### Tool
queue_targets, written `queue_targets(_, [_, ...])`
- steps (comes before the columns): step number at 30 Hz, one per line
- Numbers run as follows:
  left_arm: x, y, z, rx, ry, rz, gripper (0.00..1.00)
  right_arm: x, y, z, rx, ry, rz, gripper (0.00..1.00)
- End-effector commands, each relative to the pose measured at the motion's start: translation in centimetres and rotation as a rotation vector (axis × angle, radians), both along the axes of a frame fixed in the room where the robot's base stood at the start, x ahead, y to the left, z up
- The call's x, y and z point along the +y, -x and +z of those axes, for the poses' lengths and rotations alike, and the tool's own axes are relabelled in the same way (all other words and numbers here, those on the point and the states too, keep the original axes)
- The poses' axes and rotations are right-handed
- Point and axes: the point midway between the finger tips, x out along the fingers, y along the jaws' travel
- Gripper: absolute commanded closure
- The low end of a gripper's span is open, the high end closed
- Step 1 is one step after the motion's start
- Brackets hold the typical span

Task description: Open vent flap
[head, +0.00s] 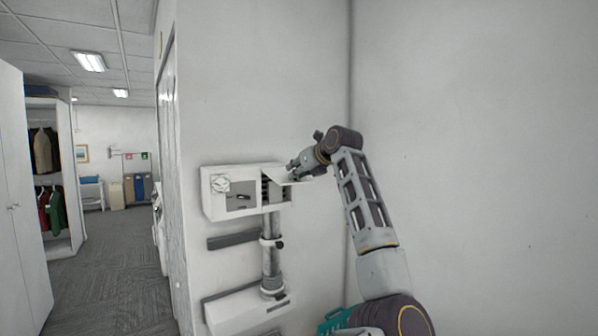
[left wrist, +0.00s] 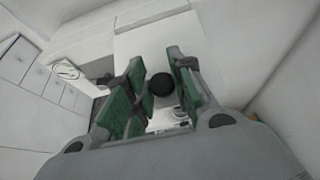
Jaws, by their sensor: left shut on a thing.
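The vent flap (head: 281,178) is a white panel on the right part of a white wall box (head: 222,204). It stands swung out from the box, and a dark slatted opening (head: 267,192) shows below it. My left gripper (head: 297,166) is at the flap's outer end. In the left wrist view, its green-padded fingers (left wrist: 158,88) are shut on a dark round knob (left wrist: 162,84) on the pale flap (left wrist: 155,42). The exact contact is partly hidden by the fingers. My right gripper is out of view.
A grey vertical pipe (head: 271,245) runs below the box to a lower white unit (head: 240,312). A dark wall bar (head: 232,240) is beside the pipe. A teal crate (head: 336,320) is low by my arm. The wall to the right is bare.

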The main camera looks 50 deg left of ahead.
Motion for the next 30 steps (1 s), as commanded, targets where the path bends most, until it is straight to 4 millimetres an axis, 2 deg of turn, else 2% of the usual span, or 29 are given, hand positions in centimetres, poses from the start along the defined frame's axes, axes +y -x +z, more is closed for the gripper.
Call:
queue_targets(3, [0.2,0.0,0.7,-0.003,-0.010,-0.001,1.00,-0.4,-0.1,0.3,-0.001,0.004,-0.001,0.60])
queue_targets(18, [0.2,0.0,0.7,-0.003,-0.011,0.000,1.00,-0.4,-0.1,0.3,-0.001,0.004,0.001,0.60])
queue_targets(19, [0.2,0.0,0.7,-0.003,-0.010,0.000,0.73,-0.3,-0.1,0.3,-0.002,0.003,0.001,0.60])
queue_targets(23, [0.2,0.0,0.6,-0.003,-0.008,0.000,0.56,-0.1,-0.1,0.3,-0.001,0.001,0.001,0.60])
queue_targets(30, [0.2,0.0,0.5,-0.001,-0.005,0.000,0.55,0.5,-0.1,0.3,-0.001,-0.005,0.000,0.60])
